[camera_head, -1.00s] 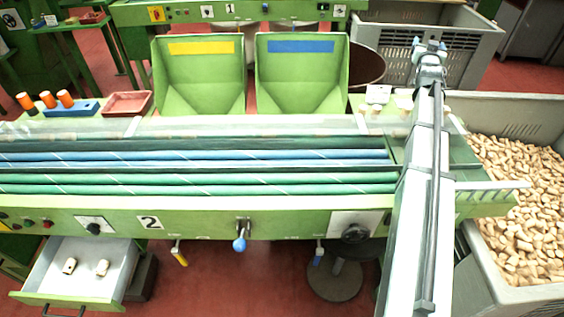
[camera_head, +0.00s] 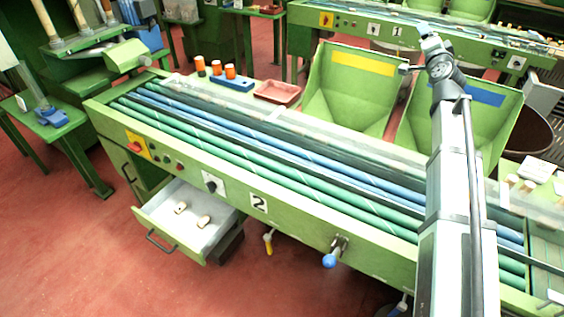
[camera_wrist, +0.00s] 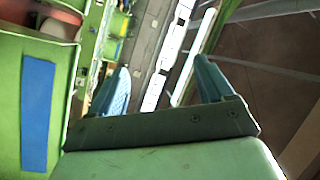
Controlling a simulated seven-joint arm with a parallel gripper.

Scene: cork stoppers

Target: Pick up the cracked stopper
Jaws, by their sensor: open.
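Two pale cork stoppers lie apart in the open drawer (camera_head: 222,232) at the lower left of the head view. The left stopper (camera_head: 180,207) seems to have a dark mark; the right stopper (camera_head: 203,221) lies nearer the drawer's front right. They are too small to tell surely which is cracked. My gripper (camera_wrist: 162,75) shows two blue fingers spread apart with nothing between them. In the head view my arm reaches up on the right, its end near the two hoppers, far from the drawer. No stopper shows clearly in the wrist view.
The green roller table (camera_head: 300,185) stands above the drawer, with a blue-tipped lever (camera_head: 330,259) and a yellow-tipped one (camera_head: 268,242) on its front. Two green hoppers stand behind; the yellow-labelled hopper (camera_head: 350,95) is left. Red floor (camera_head: 90,250) is clear left of the drawer.

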